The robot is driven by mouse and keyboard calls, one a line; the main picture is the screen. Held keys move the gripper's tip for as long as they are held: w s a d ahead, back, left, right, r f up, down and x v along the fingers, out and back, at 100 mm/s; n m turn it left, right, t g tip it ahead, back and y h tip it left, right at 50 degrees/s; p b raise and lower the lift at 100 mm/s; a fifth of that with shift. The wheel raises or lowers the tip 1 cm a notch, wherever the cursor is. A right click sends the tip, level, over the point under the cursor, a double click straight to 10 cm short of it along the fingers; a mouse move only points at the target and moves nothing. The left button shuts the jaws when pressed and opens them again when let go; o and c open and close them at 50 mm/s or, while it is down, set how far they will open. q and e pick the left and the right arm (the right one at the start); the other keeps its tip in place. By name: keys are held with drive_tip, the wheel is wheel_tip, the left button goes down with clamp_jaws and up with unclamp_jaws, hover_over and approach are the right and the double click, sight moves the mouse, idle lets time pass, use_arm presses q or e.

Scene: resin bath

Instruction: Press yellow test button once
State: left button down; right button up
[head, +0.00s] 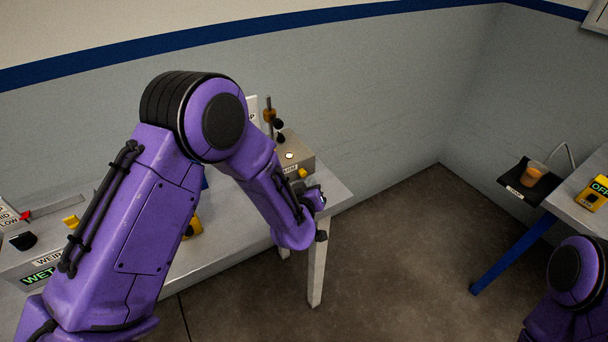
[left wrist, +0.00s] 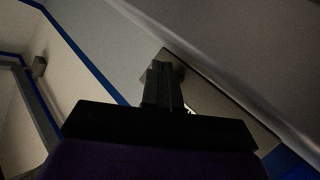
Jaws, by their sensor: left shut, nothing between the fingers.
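A yellow button (head: 302,173) sits on the front of a grey box (head: 300,148) at the right end of the left table. Which yellow part is the test button I cannot tell, as the labels are too small to read. My left gripper (head: 319,199) is just right of and below that button in the head view, beyond the table's end, partly hidden by my wrist. In the left wrist view its fingers (left wrist: 163,80) are together and empty. No button shows there. Contact with the button cannot be made out. My right gripper is out of view.
The box carries a lit round lamp (head: 289,155) and black knobs (head: 279,125). Another yellow part (head: 71,221) is on the left console. A yellow unit (head: 594,194) reading OFF and an orange cup (head: 534,174) are at right. Open floor (head: 390,250) lies between the tables.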

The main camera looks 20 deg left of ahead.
use_arm(q)
drive_tip(key=shift+s+d+p, duration=0.2)
drive_tip(key=shift+s+d, duration=0.55)
drive_tip(key=shift+d, duration=0.2)
drive_tip(key=shift+s+d+p, duration=0.15)
drive_tip(key=shift+s+d, duration=0.6)
drive_tip(key=shift+d, duration=0.2)
